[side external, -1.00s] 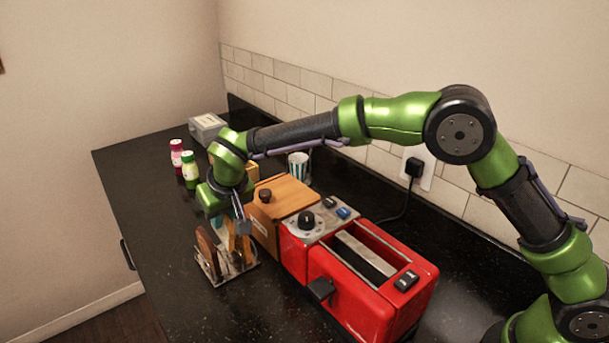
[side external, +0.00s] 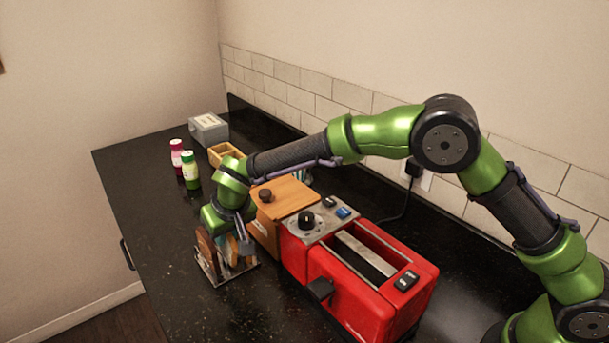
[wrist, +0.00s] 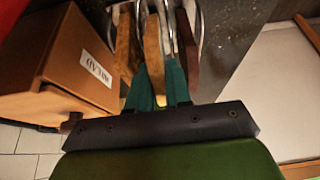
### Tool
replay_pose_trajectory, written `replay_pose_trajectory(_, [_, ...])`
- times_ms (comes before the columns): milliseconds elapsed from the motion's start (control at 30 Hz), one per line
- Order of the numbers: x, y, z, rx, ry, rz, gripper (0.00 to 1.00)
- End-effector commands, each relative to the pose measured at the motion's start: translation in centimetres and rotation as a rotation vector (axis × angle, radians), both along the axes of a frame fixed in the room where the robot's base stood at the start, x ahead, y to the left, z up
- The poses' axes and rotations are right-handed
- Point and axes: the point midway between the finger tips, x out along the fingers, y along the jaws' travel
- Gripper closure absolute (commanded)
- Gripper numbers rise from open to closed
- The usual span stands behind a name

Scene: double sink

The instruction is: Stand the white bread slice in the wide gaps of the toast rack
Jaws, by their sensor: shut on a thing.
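The metal toast rack (side external: 222,281) stands on the dark counter, with slices upright in it. A dark brown slice (side external: 206,246) is at its left side; it also shows at the right in the wrist view (wrist: 187,60). My gripper (side external: 238,243) is low over the rack. In the wrist view its teal fingers (wrist: 160,92) close around a tan-crusted slice, seen edge-on, which I take for the white bread slice (wrist: 152,48). Another tan slice (wrist: 125,45) is just left of it there. The fingers and wires hide the slices' lower edges, so I cannot tell whether the held slice rests on the rack.
Two bottles (side external: 190,172), a yellow wooden holder (side external: 225,153) and a grey box (side external: 208,129) stand farther back. The counter left of the rack is clear.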

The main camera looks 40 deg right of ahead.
Motion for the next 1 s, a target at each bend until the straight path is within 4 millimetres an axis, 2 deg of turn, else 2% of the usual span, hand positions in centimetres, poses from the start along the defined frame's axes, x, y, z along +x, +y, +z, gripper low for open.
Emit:
replay_pose_trajectory(300, [0.01, -0.01, 0.03, 0.000, 0.000, 0.000, 0.98])
replay_pose_trajectory(333, [0.01, -0.01, 0.03, 0.000, 0.000, 0.000, 0.78])
replay_pose_trajectory(500, [0.01, -0.01, 0.04, 0.000, -0.001, 0.000, 0.52])
replay_pose_trajectory(700, [0.01, -0.02, 0.04, 0.000, 0.000, 0.000, 0.51])
replay_pose_trajectory(833, [0.01, -0.02, 0.03, 0.000, 0.000, 0.000, 0.34])
replay_pose_trajectory(1000, [0.00, -0.03, 0.01, -0.001, 0.000, 0.000, 0.34])
